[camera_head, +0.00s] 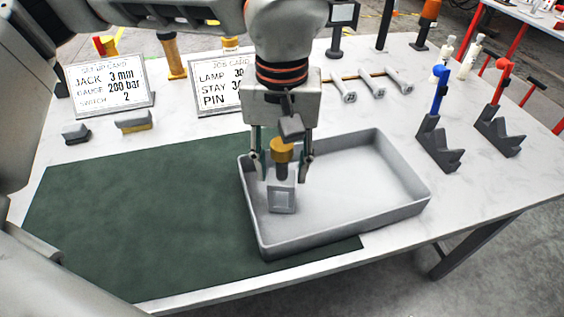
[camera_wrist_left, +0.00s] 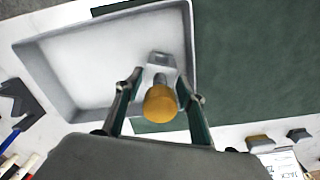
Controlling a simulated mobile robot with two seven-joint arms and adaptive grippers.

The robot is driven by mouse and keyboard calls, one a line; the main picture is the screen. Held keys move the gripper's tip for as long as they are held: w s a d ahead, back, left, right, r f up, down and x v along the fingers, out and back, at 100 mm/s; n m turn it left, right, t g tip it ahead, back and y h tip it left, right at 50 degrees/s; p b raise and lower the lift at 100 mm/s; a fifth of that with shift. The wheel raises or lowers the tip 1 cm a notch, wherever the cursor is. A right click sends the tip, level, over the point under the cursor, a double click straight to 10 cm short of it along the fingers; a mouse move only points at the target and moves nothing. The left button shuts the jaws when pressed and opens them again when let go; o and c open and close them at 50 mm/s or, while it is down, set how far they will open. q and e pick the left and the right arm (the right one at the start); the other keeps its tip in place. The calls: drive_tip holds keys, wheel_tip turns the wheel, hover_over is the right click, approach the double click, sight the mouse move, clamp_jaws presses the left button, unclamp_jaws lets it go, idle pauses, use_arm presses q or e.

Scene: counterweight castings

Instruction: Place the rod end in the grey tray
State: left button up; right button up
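The rod end, which I take to be the piece with a brass-coloured knob (camera_head: 282,150), a dark neck and a grey block foot, stands upright inside the grey tray (camera_head: 345,231), near its left end. In the left wrist view its knob (camera_wrist_left: 160,103) is closest to the camera, and the grey block lies beyond it, inside the tray (camera_wrist_left: 88,113). My left gripper (camera_head: 281,156) is directly above, with one finger on each side of the knob. Gaps show between the fingers and the knob, so it is open. My right gripper is not in view.
A dark green mat (camera_head: 140,215) lies left of and partly under the tray. Two printed cards (camera_head: 110,85) stand behind. Several hammer-like tools (camera_head: 372,82) lie behind the tray. Dark stands with a blue (camera_head: 437,100) and a red (camera_head: 500,85) upright stand to the right.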

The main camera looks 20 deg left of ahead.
use_arm(q)
drive_tip(key=shift+r, duration=0.55)
wheel_tip(320, 180, up, 10)
drive_tip(key=shift+r+p, duration=0.2)
drive_tip(key=shift+p, duration=0.7)
drive_tip(key=shift+r, duration=0.45)
